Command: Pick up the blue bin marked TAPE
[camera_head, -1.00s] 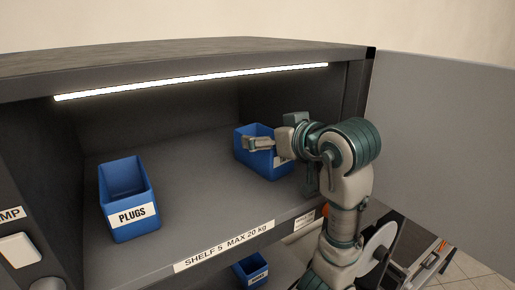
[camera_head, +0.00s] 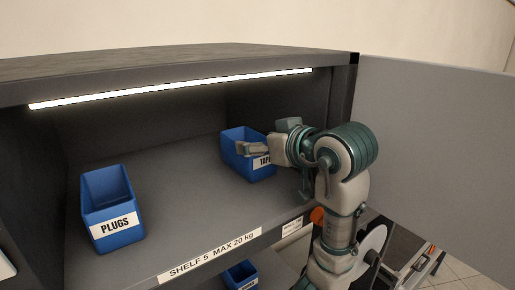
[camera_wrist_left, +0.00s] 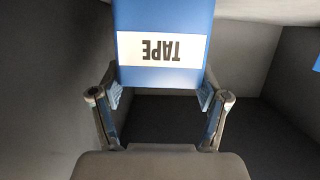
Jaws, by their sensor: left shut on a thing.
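The blue bin marked TAPE (camera_head: 235,160) is at the back right of the shelf (camera_head: 185,200), beside the right wall. Its label shows partly behind my left gripper (camera_head: 263,143), which reaches in from the right front. In the left wrist view the TAPE bin (camera_wrist_left: 162,15) fills the top middle, its label upside down. The fingers of the left gripper (camera_wrist_left: 160,93) lie at its two sides and are shut on it. I cannot tell whether the bin's base is clear of the shelf. My right gripper is not in view.
A blue PLUGS bin (camera_head: 114,212) stands at the shelf's front left. Another blue bin (camera_head: 240,275) shows on the level below. The open grey door (camera_head: 440,140) is right of my arm. The shelf's middle is clear; a light strip (camera_head: 180,87) runs under the top.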

